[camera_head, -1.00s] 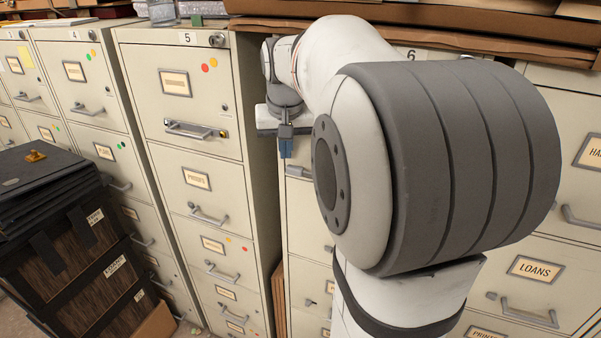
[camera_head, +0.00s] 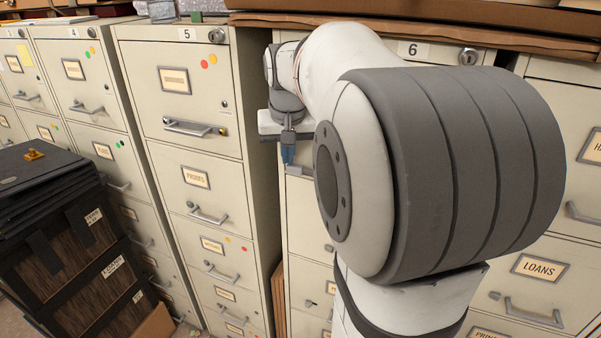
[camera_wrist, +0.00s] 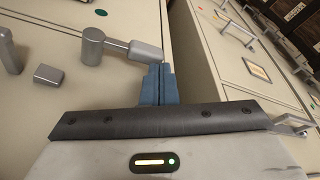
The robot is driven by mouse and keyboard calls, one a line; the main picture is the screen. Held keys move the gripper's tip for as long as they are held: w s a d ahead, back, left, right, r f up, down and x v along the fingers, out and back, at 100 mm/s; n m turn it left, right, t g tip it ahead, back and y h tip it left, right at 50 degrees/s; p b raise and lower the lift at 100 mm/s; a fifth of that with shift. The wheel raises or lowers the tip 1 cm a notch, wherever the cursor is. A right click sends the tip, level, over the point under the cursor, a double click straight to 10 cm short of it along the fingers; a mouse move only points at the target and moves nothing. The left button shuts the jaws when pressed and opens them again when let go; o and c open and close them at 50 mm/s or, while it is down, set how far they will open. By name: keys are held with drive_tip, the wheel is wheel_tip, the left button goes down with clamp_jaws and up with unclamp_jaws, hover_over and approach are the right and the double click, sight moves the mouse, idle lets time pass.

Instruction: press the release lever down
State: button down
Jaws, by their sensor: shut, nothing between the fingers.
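The release lever (camera_wrist: 146,50) is a grey bar on a round pivot (camera_wrist: 93,44), on the cream cabinet front in the wrist view. My gripper (camera_wrist: 158,72) has its blue fingers together, with nothing between them. The fingertips are right beside the lever's free end; I cannot tell whether they touch it. In the head view my gripper (camera_head: 288,155) is in front of the left edge of cabinet 6 (camera_head: 304,208). My arm hides most of that drawer front there. A small grey piece beside the fingers may be the lever's end.
A grey block (camera_wrist: 47,75) and part of a handle (camera_wrist: 8,50) are near the lever. Cabinet 5 (camera_head: 196,140) stands to the left, with a dark gap between. A dark box stack (camera_head: 75,235) is at lower left. Brown boards (camera_head: 420,28) lie on top.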

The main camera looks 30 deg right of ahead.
drive_tip(key=shift+s+d+f+b, duration=0.1)
drive_tip(key=shift+f+b, duration=0.3)
drive_tip(key=shift+f, duration=0.2)
drive_tip(key=shift+s+d+f+b, duration=0.1)
drive_tip(key=shift+f+b, duration=0.3)
drive_tip(key=shift+f, duration=0.15)
drive_tip(key=shift+r, duration=0.1)
drive_tip(key=shift+r+p, duration=2.05)
drive_tip(key=shift+r, duration=0.55)
